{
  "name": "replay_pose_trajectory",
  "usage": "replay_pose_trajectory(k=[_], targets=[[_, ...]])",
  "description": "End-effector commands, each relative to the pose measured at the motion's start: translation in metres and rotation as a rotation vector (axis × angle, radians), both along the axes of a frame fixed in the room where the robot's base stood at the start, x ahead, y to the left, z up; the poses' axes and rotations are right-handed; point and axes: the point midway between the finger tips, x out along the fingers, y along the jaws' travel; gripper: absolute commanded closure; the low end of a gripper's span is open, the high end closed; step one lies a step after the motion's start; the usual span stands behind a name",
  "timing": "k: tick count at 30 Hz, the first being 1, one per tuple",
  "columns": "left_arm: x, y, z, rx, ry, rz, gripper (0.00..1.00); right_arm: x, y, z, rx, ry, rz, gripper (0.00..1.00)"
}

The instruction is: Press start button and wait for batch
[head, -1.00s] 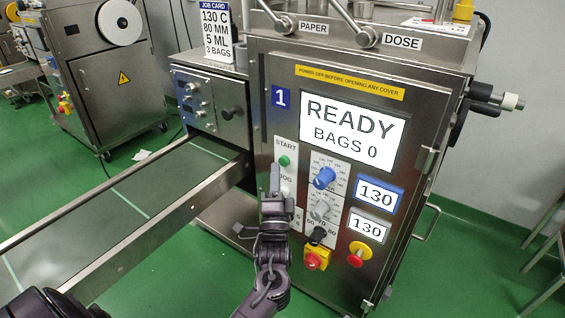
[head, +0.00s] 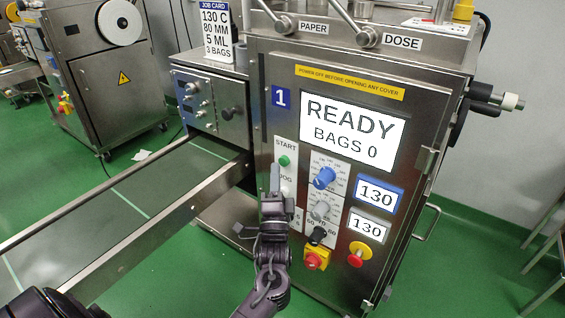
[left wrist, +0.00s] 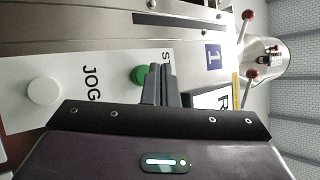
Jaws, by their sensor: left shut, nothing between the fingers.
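The green start button (head: 284,160) sits on a white plate under the word START on the machine front (head: 275,215). My left gripper (head: 275,168) is shut and empty, its fingertips just below the button in the head view. In the left wrist view the green button (left wrist: 138,75) shows right beside the closed fingers (left wrist: 158,70), which cover part of it and of its label. I cannot tell whether they touch. The screen (head: 349,131) reads READY, BAGS 0. A white jog button (left wrist: 43,90) shows in the left wrist view. My right gripper is not in view.
A blue knob (head: 325,178), a grey knob (head: 321,209), a red-yellow switch (head: 316,258) and a red stop button (head: 358,254) are close by. A conveyor (head: 160,232) runs out to the left. The job card (head: 216,30) reads 3 bags.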

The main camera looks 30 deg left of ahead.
Motion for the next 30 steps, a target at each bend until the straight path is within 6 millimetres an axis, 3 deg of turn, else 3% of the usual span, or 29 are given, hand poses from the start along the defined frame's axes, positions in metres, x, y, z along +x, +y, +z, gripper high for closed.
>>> replay_pose_trajectory(k=[30], targets=[[0.0093,-0.0008,0.0002,0.000,0.000,0.000,1.00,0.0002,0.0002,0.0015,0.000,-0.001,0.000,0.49]])
